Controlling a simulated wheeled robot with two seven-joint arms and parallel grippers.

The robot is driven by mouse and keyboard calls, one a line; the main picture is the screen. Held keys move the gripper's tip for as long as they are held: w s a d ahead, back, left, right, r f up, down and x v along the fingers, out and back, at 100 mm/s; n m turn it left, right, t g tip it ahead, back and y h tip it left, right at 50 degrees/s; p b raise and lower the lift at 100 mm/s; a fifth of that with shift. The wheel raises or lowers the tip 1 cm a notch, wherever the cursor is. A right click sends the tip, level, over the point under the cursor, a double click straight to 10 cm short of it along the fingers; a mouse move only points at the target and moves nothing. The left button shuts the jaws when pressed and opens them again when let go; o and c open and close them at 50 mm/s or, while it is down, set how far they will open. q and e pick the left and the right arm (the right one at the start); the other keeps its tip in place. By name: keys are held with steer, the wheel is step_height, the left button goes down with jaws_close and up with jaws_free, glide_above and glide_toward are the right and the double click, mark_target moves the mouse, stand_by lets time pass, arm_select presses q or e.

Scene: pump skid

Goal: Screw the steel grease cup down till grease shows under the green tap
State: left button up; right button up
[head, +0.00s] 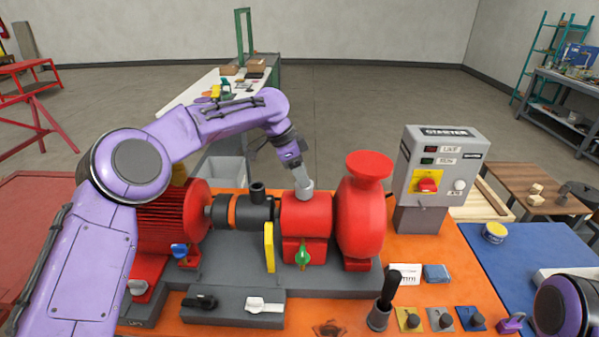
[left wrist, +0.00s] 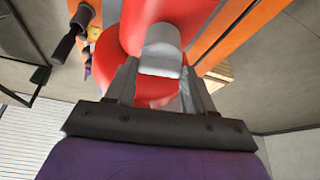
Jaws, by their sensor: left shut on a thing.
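The steel grease cup (head: 304,189) sits upright on top of the red bearing housing (head: 305,215). My left gripper (head: 299,178) reaches down to it from above and is shut on it. In the left wrist view the grey cup (left wrist: 162,48) is between the two fingers (left wrist: 160,85), against the red housing. The green tap (head: 302,254) is on the front of the housing, below the cup. The spot under the tap is too small to judge for grease.
A red pump casing (head: 362,215) stands close right of the housing, and a yellow plate (head: 269,247) stands at its left. A red motor (head: 170,218) is further left. The starter box (head: 440,165) stands right. A black-handled tool (head: 384,300) stands upright in front.

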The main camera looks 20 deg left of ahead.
arm_select(q)
steer(key=shift+s+d+f, duration=0.1)
steer(key=shift+d+f, duration=0.05)
steer(key=shift+f, duration=0.05)
steer(key=o, duration=0.9)
steer(key=shift+o, duration=0.7)
steer(key=shift+w+d, duration=0.2)
steer(key=shift+w, duration=0.05)
steer(key=b+v, duration=0.1)
steer(key=v, duration=0.9)
steer(key=shift+r, duration=0.25)
steer(key=shift+a, duration=0.15)
